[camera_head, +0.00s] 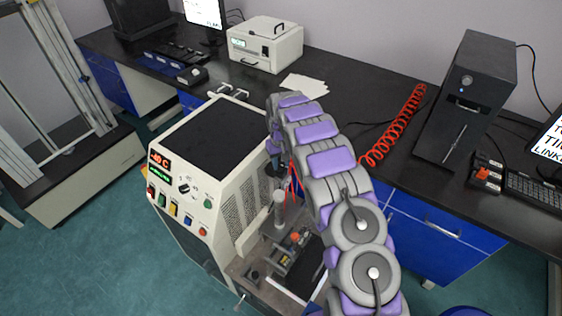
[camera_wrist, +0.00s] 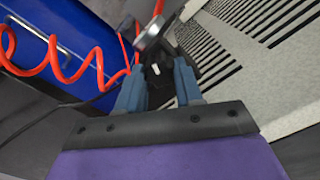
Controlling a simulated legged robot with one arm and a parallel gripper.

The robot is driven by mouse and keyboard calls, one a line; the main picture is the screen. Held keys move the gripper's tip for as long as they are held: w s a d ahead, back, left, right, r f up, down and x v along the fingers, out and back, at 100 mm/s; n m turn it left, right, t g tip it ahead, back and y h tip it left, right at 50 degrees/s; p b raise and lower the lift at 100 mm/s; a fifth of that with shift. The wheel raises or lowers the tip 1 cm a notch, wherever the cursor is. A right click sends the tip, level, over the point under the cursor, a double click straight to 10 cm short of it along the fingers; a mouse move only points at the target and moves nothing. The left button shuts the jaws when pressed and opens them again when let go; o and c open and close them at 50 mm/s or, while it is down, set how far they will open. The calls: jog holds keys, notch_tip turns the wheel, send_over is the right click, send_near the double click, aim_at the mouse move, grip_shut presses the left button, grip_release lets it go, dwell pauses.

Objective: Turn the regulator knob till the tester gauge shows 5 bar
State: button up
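In the wrist view, a black knob (camera_wrist: 156,72) with a white mark lies between the blue fingertips of my gripper (camera_wrist: 160,80). The fingers are apart, one on each side of the knob. I cannot tell whether they press on it. A round silvery part (camera_wrist: 149,34), possibly the gauge seen from its edge, is just beyond the knob; no dial or reading shows. In the head view, my gripper (camera_head: 273,169) is beside the upper right side of the white tester (camera_head: 232,190). The knob is not clear there, and my arm hides part of the area.
A coiled red hose (camera_head: 394,130) runs from the dark bench (camera_head: 345,92) toward my gripper and also shows close by in the wrist view (camera_wrist: 60,65). The tester's vented side wall (camera_wrist: 255,55) is close on the right. A black computer tower (camera_head: 468,95) stands on the bench.

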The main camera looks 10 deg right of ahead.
jog(key=shift+a, duration=0.1)
jog(key=shift+c, duration=0.7)
jog(key=shift+w, duration=0.1)
jog(key=shift+c, duration=1.3)
jog(key=shift+r+m+p, duration=0.1)
jog(key=shift+m+p, duration=0.2)
jog(key=shift+m, duration=0.1)
jog(key=shift+m+p, duration=0.45)
jog(key=shift+m, duration=0.15)
jog(key=m+p, duration=0.2)
jog(key=m, duration=0.2)
jog(key=shift+r, duration=0.1)
jog(key=m+p, duration=0.2)
jog(key=m, duration=0.2)
jog(key=shift+m+p, duration=0.4)
jog(key=m+p, duration=0.2)
jog(key=m, duration=0.2)
jog(key=shift+m, duration=0.4)
jog(key=shift+d+p, duration=0.2)
jog(key=shift+p, duration=0.1)
